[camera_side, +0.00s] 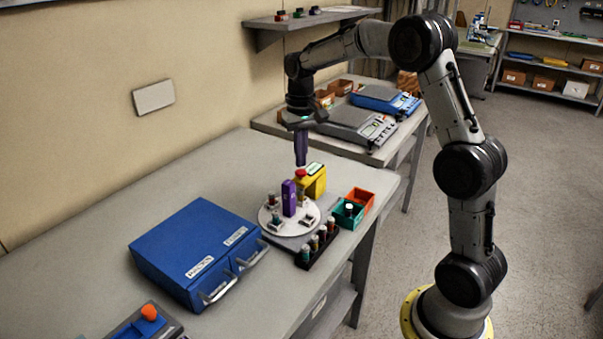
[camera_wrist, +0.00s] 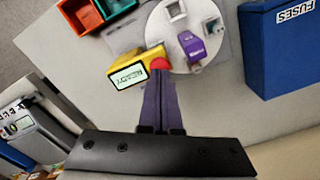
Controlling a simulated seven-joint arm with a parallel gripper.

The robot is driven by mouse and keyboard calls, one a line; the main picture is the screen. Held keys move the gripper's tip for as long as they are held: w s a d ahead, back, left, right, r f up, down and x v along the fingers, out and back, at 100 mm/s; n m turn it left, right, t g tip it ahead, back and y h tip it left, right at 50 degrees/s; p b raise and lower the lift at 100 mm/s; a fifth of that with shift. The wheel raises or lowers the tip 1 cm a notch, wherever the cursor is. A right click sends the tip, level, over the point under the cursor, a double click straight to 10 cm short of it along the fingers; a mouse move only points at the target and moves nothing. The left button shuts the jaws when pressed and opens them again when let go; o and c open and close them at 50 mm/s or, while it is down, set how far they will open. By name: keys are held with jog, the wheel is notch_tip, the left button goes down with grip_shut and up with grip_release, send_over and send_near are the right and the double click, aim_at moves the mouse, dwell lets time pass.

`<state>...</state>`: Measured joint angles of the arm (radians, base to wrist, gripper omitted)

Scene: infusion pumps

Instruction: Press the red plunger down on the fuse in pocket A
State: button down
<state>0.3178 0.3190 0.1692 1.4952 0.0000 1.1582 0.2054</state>
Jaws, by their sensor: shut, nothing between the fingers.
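The red plunger (camera_side: 301,173) tops the yellow press (camera_side: 316,186), which stands at the back edge of a round white plate (camera_side: 270,222). My gripper (camera_side: 300,164) is shut and empty, pointing down just above the plunger; I cannot tell whether it touches. In the wrist view, the purple fingertips (camera_wrist: 159,80) are together beside the red plunger (camera_wrist: 158,63). The press's green-lit display (camera_wrist: 129,76) reads READY. A purple block (camera_wrist: 193,46) stands upright on the plate. Pocket letters are not readable, and the fuse under the plunger is hidden.
A rack of fuses (camera_side: 318,243) stands in front of the plate. A green bin (camera_side: 346,222) and an orange bin (camera_side: 362,197) sit to the right. A blue drawer cabinet (camera_side: 190,240), labelled FUSES in the wrist view, is at left.

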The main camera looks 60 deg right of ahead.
aim_at(301, 171)
jog(key=shift+f, duration=1.2)
dwell(0.5)
jog(key=shift+r, duration=3.6)
